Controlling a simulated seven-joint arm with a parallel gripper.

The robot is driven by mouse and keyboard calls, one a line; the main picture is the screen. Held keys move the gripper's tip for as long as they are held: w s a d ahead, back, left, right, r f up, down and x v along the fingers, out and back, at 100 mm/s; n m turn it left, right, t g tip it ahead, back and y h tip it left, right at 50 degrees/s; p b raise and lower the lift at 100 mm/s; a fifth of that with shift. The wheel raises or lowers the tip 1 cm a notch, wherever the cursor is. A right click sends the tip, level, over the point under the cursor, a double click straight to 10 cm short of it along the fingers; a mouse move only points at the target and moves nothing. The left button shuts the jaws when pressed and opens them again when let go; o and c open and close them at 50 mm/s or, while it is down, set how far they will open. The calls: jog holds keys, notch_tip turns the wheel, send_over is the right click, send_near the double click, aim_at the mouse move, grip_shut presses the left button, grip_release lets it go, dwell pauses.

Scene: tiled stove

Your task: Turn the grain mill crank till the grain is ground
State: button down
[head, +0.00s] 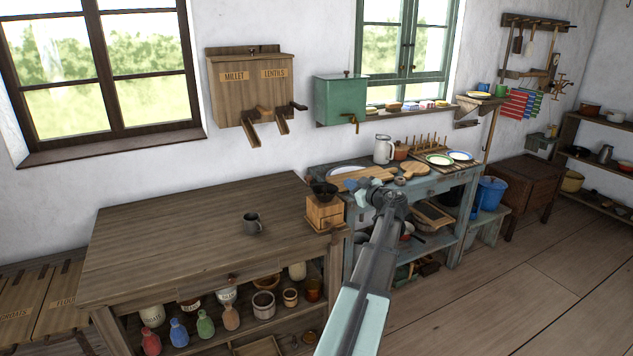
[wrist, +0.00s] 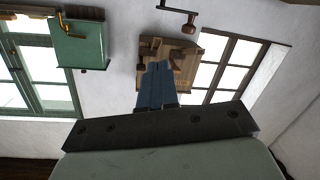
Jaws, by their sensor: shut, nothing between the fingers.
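The grain mill (head: 323,212) is a wooden box with a dark bowl-shaped hopper on top. It stands at the right end of the brown wooden table. My gripper (head: 353,188) is just right of the hopper, at about its height. In the wrist view my blue-grey fingers (wrist: 155,88) are shut together with nothing between them. A dark crank arm with a brown wooden knob (wrist: 188,28) shows at the top of the wrist view, apart from the fingers. The crank cannot be made out clearly in the head view. The grain inside the hopper cannot be seen.
A grey mug (head: 252,224) stands on the brown table (head: 170,245), whose top is otherwise clear. A millet and lentils dispenser (head: 235,88) and a green tank (head: 340,100) hang on the wall. A blue-grey bench (head: 455,185) with boards and plates stands right of the mill.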

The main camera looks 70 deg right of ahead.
jog(key=w+a+t+y, duration=0.1)
jog(key=w+a+y, duration=0.1)
jog(key=m, duration=0.2)
send_near(311, 178)
jog(key=x, duration=0.6)
jog(key=shift+w+d, duration=0.15)
jog(key=shift+w, duration=0.2)
dwell(0.3)
jog(key=shift+w+m+g+h, duration=0.3)
jog(key=shift+m+h, duration=0.1)
jog(key=shift+m, duration=0.1)
